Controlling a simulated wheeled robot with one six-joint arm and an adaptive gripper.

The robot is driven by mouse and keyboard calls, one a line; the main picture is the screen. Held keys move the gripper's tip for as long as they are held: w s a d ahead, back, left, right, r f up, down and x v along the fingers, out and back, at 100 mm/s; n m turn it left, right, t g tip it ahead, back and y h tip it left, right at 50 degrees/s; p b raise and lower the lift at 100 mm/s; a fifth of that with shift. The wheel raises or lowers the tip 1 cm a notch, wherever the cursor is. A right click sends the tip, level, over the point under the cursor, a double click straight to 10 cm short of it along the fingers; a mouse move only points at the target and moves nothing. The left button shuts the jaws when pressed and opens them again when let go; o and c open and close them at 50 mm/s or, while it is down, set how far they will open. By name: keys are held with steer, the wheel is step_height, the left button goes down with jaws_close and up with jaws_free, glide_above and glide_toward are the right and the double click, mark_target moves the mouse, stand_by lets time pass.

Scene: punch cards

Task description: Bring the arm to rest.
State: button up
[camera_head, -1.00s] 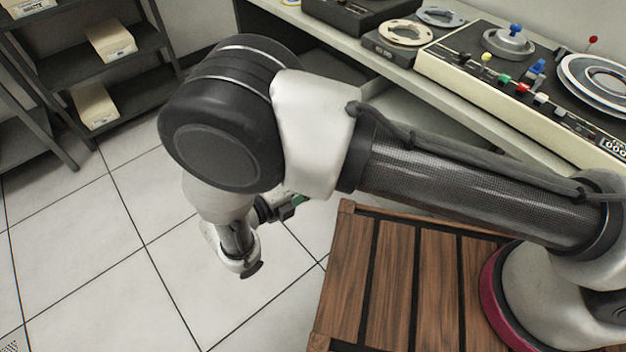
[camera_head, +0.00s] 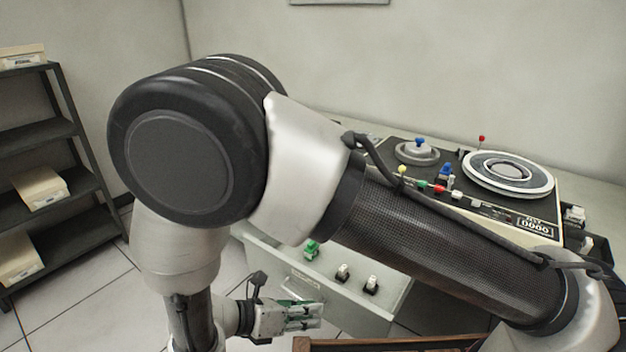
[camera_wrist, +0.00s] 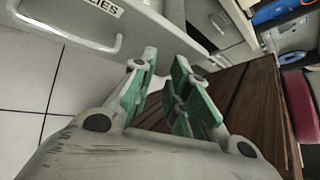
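My arm spans the head view, bent at a large dark elbow joint, with the forearm hanging down at the left. My gripper (camera_head: 320,314) is low in the head view and points right, in front of a grey cabinet. In the wrist view its two green-padded fingers (camera_wrist: 166,62) stand apart with a gap between them, and I see nothing held. A drawer front with a handle (camera_wrist: 75,42) and a label lies beyond the fingers, to the left. I cannot tell whether the fingers touch the cabinet; they look clear of it.
A tape console (camera_head: 395,152) with coloured knobs stands on the counter behind my arm. Dark shelves (camera_head: 40,133) with boxes stand at the left. Slatted wood (camera_wrist: 232,95) is beside my gripper. Tiled floor is open at left.

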steer(key=w+d+r+m+g+y, duration=0.2)
steer(key=d+r+m+g+y, duration=0.1)
steer(key=d+r+m, duration=0.6)
steer(key=w+d+r+m+g+y, duration=0.35)
steer(key=d+r+m, duration=0.25)
steer(key=r+m, duration=0.3)
steer(key=s+d+r+m+t+y, duration=0.2)
steer(key=d+r+m, duration=0.3)
steer(key=d+r, duration=0.3)
steer(key=s+d+r+m+t+y, duration=0.2)
steer(key=s+d+r+m, duration=0.3)
steer(key=d, duration=0.9)
step_height(320, 180, up, 3)
steer(key=shift+d+r+m+t, duration=0.1)
steer(key=shift+d+m+t, duration=0.3)
steer(key=shift+m+t, duration=0.4)
steer(key=shift+o, duration=0.2)
steer(key=shift+y, duration=0.25)
